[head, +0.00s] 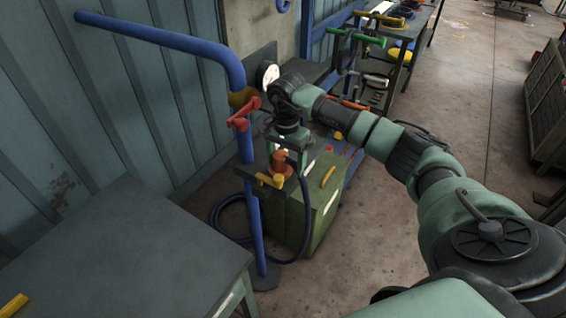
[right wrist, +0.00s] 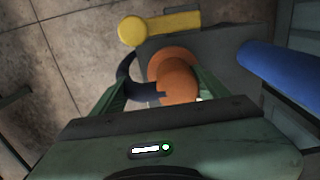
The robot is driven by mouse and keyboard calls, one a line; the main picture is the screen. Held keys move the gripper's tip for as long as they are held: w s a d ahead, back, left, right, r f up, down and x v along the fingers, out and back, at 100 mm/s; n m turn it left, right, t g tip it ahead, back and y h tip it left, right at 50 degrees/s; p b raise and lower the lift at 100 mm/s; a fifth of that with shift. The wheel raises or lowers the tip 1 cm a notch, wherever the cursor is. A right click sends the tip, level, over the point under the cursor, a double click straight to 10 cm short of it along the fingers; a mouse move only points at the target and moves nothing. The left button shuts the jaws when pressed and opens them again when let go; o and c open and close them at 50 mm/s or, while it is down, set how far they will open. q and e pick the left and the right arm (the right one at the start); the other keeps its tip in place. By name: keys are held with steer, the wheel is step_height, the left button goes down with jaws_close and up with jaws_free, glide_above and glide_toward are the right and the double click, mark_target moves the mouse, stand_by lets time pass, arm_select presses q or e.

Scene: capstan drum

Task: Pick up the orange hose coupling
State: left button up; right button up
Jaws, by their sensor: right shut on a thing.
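The orange hose coupling (head: 281,164) is in the middle of the head view, beside the blue upright pipe. In the right wrist view the coupling (right wrist: 174,72) sits between the two green fingers. My right gripper (head: 284,156) points down and is shut on it; the gripper body shows in the right wrist view (right wrist: 165,85). A dark hose (right wrist: 125,75) curves to the coupling at its left. The coupling is over or against a dark bracket (right wrist: 222,60); I cannot tell whether it rests there. The fingers partly hide its sides. My left gripper is not in view.
A yellow handle (right wrist: 155,26) is close to the coupling. The blue pipe (head: 249,205) with a red valve handle (head: 243,114) stands at the left. A green box (head: 315,210) is below. A grey table (head: 120,250) fills the lower left.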

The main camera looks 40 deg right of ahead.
steer(key=shift+r, duration=0.15)
steer(key=shift+r, duration=0.3)
step_height(320, 180, up, 12)
steer(key=b, duration=0.3)
step_height(320, 180, up, 7)
glide_above(286, 156)
steer(key=shift+s+r, duration=0.1)
steer(key=shift+a+p, duration=0.1)
steer(key=shift+p, duration=0.2)
